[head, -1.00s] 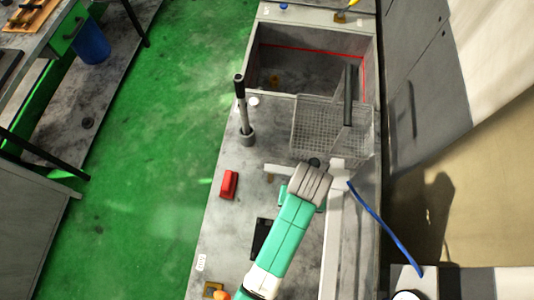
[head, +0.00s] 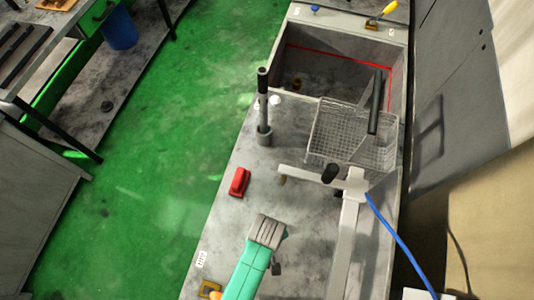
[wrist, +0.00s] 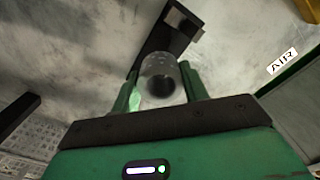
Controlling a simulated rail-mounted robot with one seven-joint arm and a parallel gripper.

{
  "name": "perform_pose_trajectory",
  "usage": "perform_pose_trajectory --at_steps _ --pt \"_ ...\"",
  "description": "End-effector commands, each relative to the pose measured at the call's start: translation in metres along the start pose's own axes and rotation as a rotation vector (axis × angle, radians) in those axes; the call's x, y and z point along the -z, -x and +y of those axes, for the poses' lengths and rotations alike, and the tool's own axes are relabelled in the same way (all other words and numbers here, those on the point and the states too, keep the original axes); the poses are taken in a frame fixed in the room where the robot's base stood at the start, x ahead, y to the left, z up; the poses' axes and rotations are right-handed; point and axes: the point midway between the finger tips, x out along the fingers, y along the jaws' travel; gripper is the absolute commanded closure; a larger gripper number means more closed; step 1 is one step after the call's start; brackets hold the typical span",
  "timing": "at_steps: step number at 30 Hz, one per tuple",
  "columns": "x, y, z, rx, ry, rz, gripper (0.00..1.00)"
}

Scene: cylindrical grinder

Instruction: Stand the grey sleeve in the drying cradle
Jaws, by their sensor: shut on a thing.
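The grey sleeve (wrist: 158,75) is a short hollow cylinder in the wrist view, with its dark bore facing the camera. My gripper (wrist: 162,92) is shut on it, with a green finger on each side. Beyond the sleeve lies a long black piece (wrist: 177,27) with an opening near its far end, on the grey bench top. It may be the drying cradle; I cannot tell for sure. The sleeve overlaps its near part in the picture, and the gap between them cannot be judged. In the head view my wrist hides the fingers and sleeve.
A red block (head: 240,182) and an upright rod in a grey base (head: 264,138) stand on the bench. A wire basket (head: 340,135) hangs by the sink (head: 335,65). A pale T-shaped arm (head: 345,225) with a blue hose (head: 400,240) is at right. An AIR label (wrist: 283,61) shows.

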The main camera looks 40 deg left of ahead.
Motion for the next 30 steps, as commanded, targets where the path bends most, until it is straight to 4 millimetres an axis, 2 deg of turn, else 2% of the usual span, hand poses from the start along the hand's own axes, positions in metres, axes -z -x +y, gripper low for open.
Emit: perform_pose_trajectory --at_steps 3,10,21,22,24,25,30 --pt "0.000 -0.005 0.001 -0.001 -0.001 0.001 0.91" --pt "0.001 -0.040 0.001 -0.001 -0.001 0.001 0.91" --pt "0.000 -0.045 0.001 -0.001 -0.001 0.001 0.91" --pt "0.000 -0.045 0.000 0.000 -0.001 0.000 0.52" --pt "0.000 -0.045 0.000 0.000 -0.002 0.000 0.38" --pt "0.000 -0.045 0.000 0.000 -0.002 0.000 0.34" --pt "0.000 -0.045 0.000 -0.001 -0.002 0.000 0.34"
